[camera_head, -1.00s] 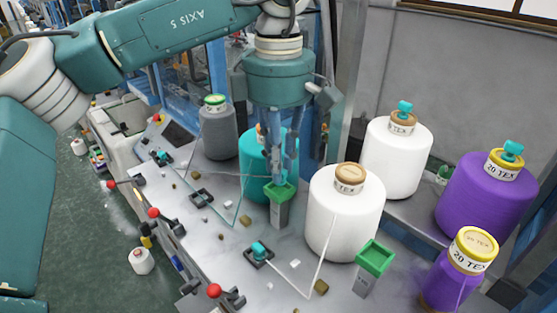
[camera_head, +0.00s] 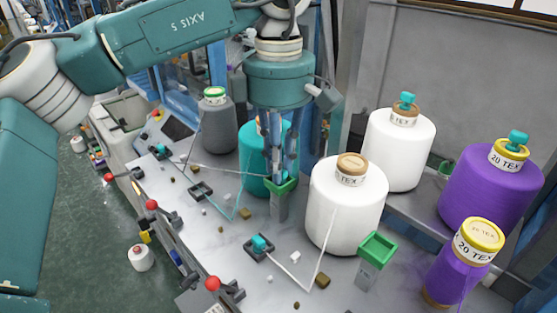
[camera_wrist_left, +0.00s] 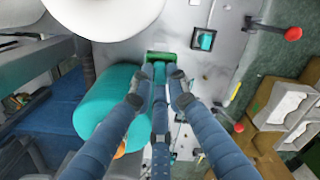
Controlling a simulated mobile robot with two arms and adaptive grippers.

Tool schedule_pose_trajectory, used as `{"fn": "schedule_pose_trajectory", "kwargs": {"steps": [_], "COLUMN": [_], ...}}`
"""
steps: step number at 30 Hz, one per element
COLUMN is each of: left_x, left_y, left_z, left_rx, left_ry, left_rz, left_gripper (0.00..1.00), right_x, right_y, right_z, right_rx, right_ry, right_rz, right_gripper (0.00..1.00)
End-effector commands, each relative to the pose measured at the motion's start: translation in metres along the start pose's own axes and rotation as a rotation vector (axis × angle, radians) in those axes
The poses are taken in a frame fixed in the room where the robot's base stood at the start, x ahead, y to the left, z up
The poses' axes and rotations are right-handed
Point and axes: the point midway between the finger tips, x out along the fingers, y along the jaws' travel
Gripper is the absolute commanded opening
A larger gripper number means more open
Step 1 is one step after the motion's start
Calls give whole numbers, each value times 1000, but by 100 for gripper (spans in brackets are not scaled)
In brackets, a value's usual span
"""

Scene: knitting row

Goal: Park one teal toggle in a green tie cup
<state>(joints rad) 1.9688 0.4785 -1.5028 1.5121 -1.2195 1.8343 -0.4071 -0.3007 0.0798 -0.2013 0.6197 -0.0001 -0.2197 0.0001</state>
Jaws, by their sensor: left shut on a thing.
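My left gripper (camera_head: 278,174) points straight down at a green tie cup (camera_head: 281,189) on a grey post, its fingertips at the cup's top. In the left wrist view its fingers (camera_wrist_left: 159,78) are shut on a teal toggle (camera_wrist_left: 159,70), right by the green cup's rim (camera_wrist_left: 158,57). I cannot tell whether the toggle is inside the cup; the fingers hide most of it. A second green tie cup (camera_head: 378,247) stands at the front right and looks empty. Other teal toggles sit on a black holder (camera_head: 259,242), a white cone (camera_head: 407,98) and a purple cone (camera_head: 517,139). My right gripper is out of view.
A large white cone (camera_head: 345,215) stands close right of the gripper, and a teal cone (camera_head: 253,158) just behind it. A grey cone (camera_head: 216,128) is further left. Yarn strands cross the table. Red-knobbed levers (camera_head: 212,284) line the front edge.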

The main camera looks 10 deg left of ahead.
Motion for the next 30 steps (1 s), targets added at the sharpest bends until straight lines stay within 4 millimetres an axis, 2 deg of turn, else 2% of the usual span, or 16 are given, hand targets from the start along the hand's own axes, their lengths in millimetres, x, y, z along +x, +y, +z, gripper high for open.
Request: {"fn": "schedule_pose_trajectory", "kwargs": {"steps": [5, 6, 9, 20, 23, 30], "left_x": [0, 0, 0, -6, -19, -70], "left_y": [0, 0, 0, 0, 0, 0], "left_z": [0, 0, 0, 0, 1, 1], "left_rx": [0, 0, 0, 0, 0, -1], "left_ry": [0, 0, 0, -1, -2, -2], "left_rz": [0, 0, 0, 1, 3, 3], "left_gripper": [7, 21, 37, 37, 37, 37], "right_x": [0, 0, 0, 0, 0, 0], "right_y": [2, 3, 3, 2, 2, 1], "right_z": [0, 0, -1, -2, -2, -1], "right_rx": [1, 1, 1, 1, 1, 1], "right_ry": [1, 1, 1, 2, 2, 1], "right_rz": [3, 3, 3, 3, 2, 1], "right_gripper": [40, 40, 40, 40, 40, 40]}}
